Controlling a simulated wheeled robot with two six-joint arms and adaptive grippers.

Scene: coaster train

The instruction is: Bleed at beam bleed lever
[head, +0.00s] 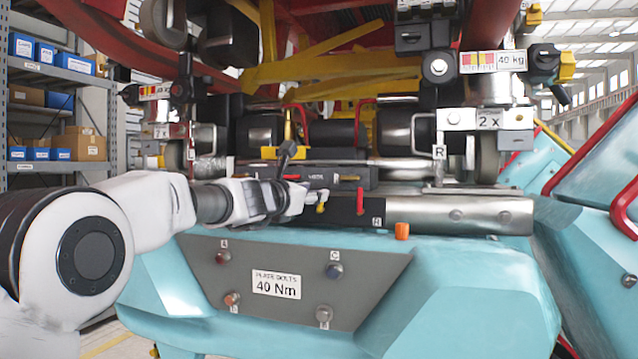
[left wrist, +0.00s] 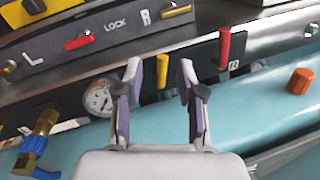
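In the left wrist view my left gripper (left wrist: 160,82) is open. A yellow lever (left wrist: 162,80) shows between its fingertips; I cannot tell whether they touch it. A red lever (left wrist: 224,48) stands upright to the right of the fingers on the same dark panel. In the head view my left gripper (head: 296,199) is at this panel, left of the red lever (head: 360,200). No readable label names the beam bleed lever. My right gripper is not in view.
An orange cap (head: 402,231) sits to the right. The upper panel (left wrist: 105,38) carries L, LOCK and R markings. The steel tube (head: 460,215) lies right.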

